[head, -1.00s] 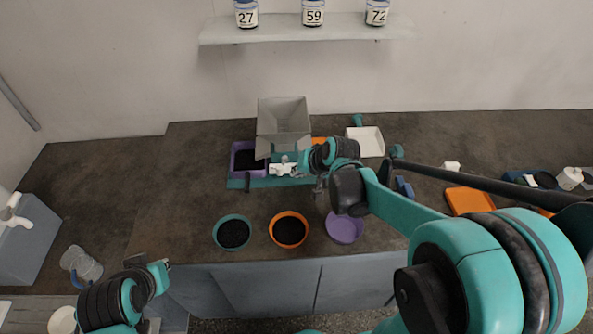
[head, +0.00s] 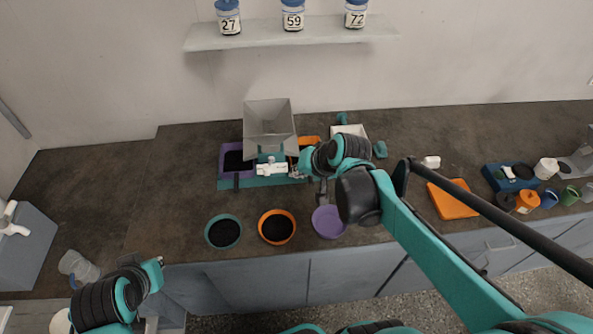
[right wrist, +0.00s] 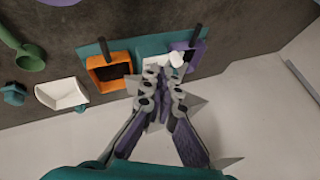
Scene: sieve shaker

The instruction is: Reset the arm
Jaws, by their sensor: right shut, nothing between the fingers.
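My right gripper (head: 298,173) is shut and empty beside the sieve shaker, just right of its white clamp-like part (head: 271,168). In the right wrist view its fingers (right wrist: 163,88) meet in front of the shaker's grey hopper, which they partly hide. The shaker has a teal base (head: 262,182), a grey hopper (head: 269,120), a purple box (head: 230,148) with dark contents and an orange box (right wrist: 97,62). My left gripper (head: 153,268) is at the lower left, away from the shaker; its finger opening is unclear.
Teal (head: 223,218), orange (head: 276,212) and purple (head: 328,209) bowls stand near the counter's front edge. A white scoop (right wrist: 62,94) lies beside the shaker. An orange tray (head: 452,202) and several small containers stand at right. Numbered jars (head: 292,16) stand on a shelf (head: 300,36).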

